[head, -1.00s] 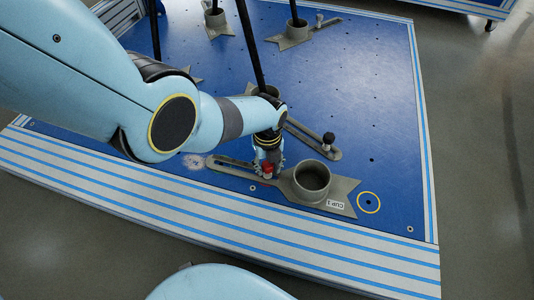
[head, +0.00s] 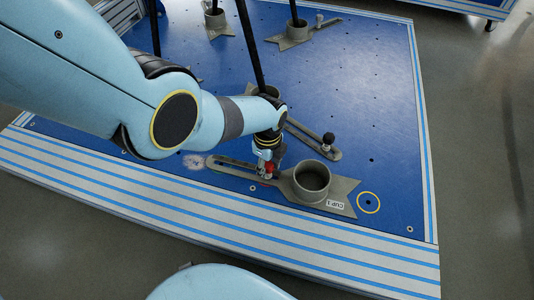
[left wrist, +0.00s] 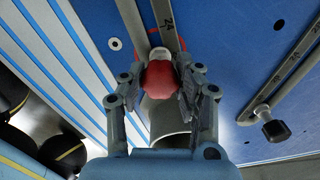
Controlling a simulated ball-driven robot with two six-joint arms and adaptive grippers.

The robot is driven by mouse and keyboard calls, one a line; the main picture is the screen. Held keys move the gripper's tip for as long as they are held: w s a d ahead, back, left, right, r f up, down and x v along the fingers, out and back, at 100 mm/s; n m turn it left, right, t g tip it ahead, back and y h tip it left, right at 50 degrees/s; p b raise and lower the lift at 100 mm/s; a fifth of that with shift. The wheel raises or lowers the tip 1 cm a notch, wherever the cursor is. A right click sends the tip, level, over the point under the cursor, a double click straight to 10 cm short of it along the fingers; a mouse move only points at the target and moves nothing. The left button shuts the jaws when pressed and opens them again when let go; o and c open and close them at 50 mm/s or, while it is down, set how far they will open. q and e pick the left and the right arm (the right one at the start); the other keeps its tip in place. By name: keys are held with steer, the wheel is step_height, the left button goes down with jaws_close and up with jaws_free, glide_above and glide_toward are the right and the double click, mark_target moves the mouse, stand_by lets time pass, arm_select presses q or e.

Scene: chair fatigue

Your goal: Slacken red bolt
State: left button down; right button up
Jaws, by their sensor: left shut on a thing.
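The red bolt (head: 268,169) stands in the slotted arm of the grey CUP 1 clamp (head: 338,183) near the platform's front edge. In the left wrist view the red bolt head (left wrist: 160,84) sits between the two fingers, with a pale collar beyond it. My left gripper (head: 266,165) points down over the bolt and is shut on its red head; it also shows in the left wrist view (left wrist: 160,90). The clamp's slot carries scale marks. The bolt's lower end is hidden. My right gripper is not in view.
A second slotted arm with a black knob (head: 329,139) lies behind the clamp; the knob also shows in the left wrist view (left wrist: 276,131). More grey cup clamps (head: 293,36) holding black legs stand farther back. A yellow ring (head: 369,202) marks the blue platform at right.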

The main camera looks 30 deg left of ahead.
arm_select(q)
steer(key=shift+n, duration=0.9)
steer(key=n, duration=0.4)
steer(key=c, duration=0.9)
jaws_free()
steer(key=m, duration=0.4)
steer(key=m, duration=0.4)
